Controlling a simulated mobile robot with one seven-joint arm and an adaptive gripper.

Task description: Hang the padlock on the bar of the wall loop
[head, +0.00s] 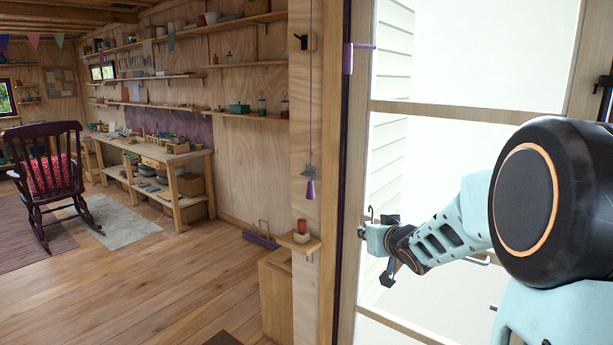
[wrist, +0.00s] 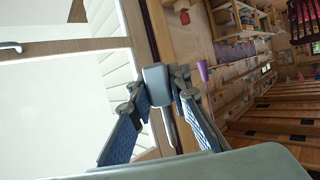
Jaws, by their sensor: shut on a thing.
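In the wrist view a grey-blue block, the padlock's body (wrist: 156,84), sits between the two fingertips of my gripper (wrist: 158,90). My gripper is shut on it. In the head view my gripper (head: 378,240) is stretched out in front of the glazed door, at the right of the post.
A purple pull (head: 310,189) hangs on a cord by the post. Below it a small shelf (head: 300,243) holds a red item. The door frame (head: 335,200) stands between post and gripper. A workbench (head: 150,155) and rocking chair (head: 50,180) are far left; open floor lies between.

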